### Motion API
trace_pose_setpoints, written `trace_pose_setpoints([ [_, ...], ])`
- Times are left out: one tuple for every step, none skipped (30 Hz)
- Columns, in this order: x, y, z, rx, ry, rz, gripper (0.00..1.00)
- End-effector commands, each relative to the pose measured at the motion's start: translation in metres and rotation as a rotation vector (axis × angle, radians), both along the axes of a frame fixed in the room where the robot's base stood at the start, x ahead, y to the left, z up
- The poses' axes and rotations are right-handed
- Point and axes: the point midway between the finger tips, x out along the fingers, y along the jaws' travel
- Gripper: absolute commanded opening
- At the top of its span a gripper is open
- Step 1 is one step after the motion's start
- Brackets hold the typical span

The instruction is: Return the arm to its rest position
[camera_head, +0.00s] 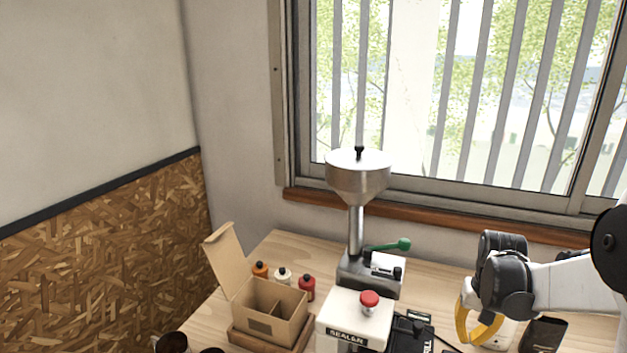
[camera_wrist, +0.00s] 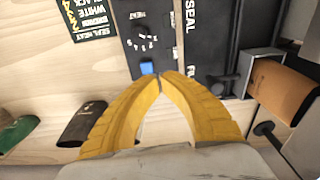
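My arm reaches in from the right edge in the head view, with my gripper (camera_head: 466,340) low over the right part of the table. Its yellow fingers are partly cut off by the bottom edge there. In the wrist view the two yellow fingertips of my gripper (camera_wrist: 161,75) meet, with nothing seen between them. They lie in front of a dark panel (camera_wrist: 195,70) with the word SEAL and a blue button (camera_wrist: 147,68).
A dark pouch (camera_head: 543,335) stands close right. A brown pouch (camera_wrist: 288,92) shows in the wrist view.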

Motion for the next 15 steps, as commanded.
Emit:
trace_pose_setpoints([
  [-0.005, 0.018, 0.014, -0.012, -0.028, 0.027, 0.0],
  [-0.008, 0.028, 0.023, -0.019, -0.047, 0.044, 0.0],
  [-0.013, 0.042, 0.034, -0.03, -0.076, 0.066, 0.0],
  [-0.016, 0.052, 0.043, -0.038, -0.099, 0.084, 0.0],
  [-0.021, 0.063, 0.05, -0.045, -0.121, 0.1, 0.0],
  [-0.027, 0.076, 0.059, -0.054, -0.151, 0.122, 0.0],
  [-0.032, 0.086, 0.065, -0.061, -0.172, 0.138, 0.0],
  [-0.037, 0.095, 0.071, -0.066, -0.194, 0.156, 0.0],
  [-0.045, 0.108, 0.077, -0.074, -0.225, 0.177, 0.0],
  [-0.051, 0.117, 0.082, -0.079, -0.248, 0.193, 0.0],
  [-0.057, 0.126, 0.085, -0.083, -0.27, 0.21, 0.0],
  [-0.066, 0.137, 0.089, -0.089, -0.301, 0.231, 0.0],
  [-0.073, 0.145, 0.092, -0.092, -0.323, 0.248, 0.0],
  [-0.08, 0.153, 0.094, -0.095, -0.347, 0.263, 0.0],
  [-0.088, 0.162, 0.095, -0.099, -0.377, 0.283, 0.0],
])
